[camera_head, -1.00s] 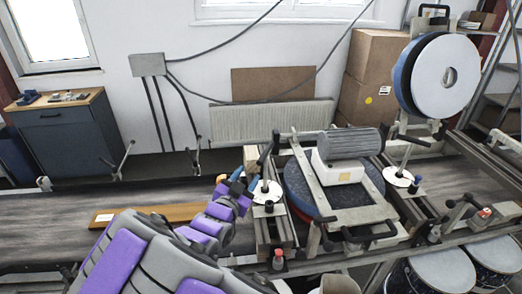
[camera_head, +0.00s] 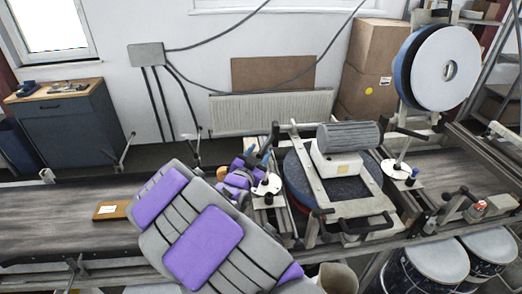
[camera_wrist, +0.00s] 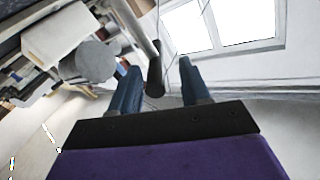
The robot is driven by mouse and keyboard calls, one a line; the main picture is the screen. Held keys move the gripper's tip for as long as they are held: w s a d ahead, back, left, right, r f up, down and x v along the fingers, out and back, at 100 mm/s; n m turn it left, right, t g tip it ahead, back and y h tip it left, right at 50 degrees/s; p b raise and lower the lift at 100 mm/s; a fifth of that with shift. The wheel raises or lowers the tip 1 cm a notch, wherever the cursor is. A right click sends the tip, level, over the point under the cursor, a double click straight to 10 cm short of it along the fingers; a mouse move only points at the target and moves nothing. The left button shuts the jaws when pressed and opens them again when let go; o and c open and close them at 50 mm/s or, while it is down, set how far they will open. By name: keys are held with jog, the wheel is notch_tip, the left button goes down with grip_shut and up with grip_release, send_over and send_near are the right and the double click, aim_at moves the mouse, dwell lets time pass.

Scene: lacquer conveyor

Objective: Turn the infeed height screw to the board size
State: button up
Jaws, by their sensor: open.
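The infeed height screw shows in the head view as a white disc (camera_head: 267,185) with a dark crank (camera_head: 271,146) above it, on the near-left side of the machine. The crank's black handle (camera_wrist: 155,78) shows in the wrist view between the two blue fingers of my gripper (camera_wrist: 159,66). My gripper is open, with gaps visible on both sides of the handle. In the head view, my purple and grey arm hides much of the gripper. The board (camera_head: 112,210), brown with a white label, lies on the conveyor at left, its right part hidden by my arm. Scale markings are unreadable.
The sanding machine's motor (camera_head: 347,137) and frame stand right of the screw. A large reel (camera_head: 445,68) stands back right.

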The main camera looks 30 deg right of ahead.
aim_at(264, 149)
jog(key=x, duration=0.4)
jog(key=shift+s+d+f, duration=0.15)
jog(key=shift+s+d, duration=0.1)
jog(key=shift+s, duration=0.1)
jog(key=shift+a, duration=0.65)
jog(key=shift+c, duration=0.6)
jog(key=shift+d, duration=0.4)
jog(key=c, duration=0.5)
grip_shut()
